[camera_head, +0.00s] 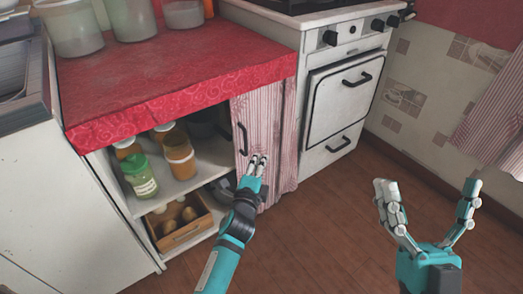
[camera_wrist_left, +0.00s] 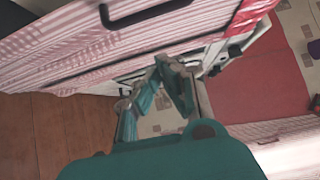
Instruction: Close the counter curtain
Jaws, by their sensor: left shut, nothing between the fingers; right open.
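The counter curtain (camera_head: 265,120) is pink-and-white striped cloth, gathered at the right end of the counter's front. Its black handle (camera_head: 243,139) is on its left edge. The left part of the opening is uncovered. My left gripper (camera_head: 257,162) is shut and empty, just below and right of the handle in the head view, over the curtain; I cannot tell if it touches the cloth. In the left wrist view the curtain (camera_wrist_left: 60,45) and handle (camera_wrist_left: 145,13) lie above the gripper (camera_wrist_left: 178,85). My right gripper (camera_head: 428,190) is open and empty, over the floor at right.
The red oilcloth counter (camera_head: 190,65) carries several containers. The open shelves hold jars, including a green one (camera_head: 139,176), and a wooden box (camera_head: 178,222). A white stove (camera_head: 340,90) stands right of the curtain. The wooden floor (camera_head: 330,225) in front is clear.

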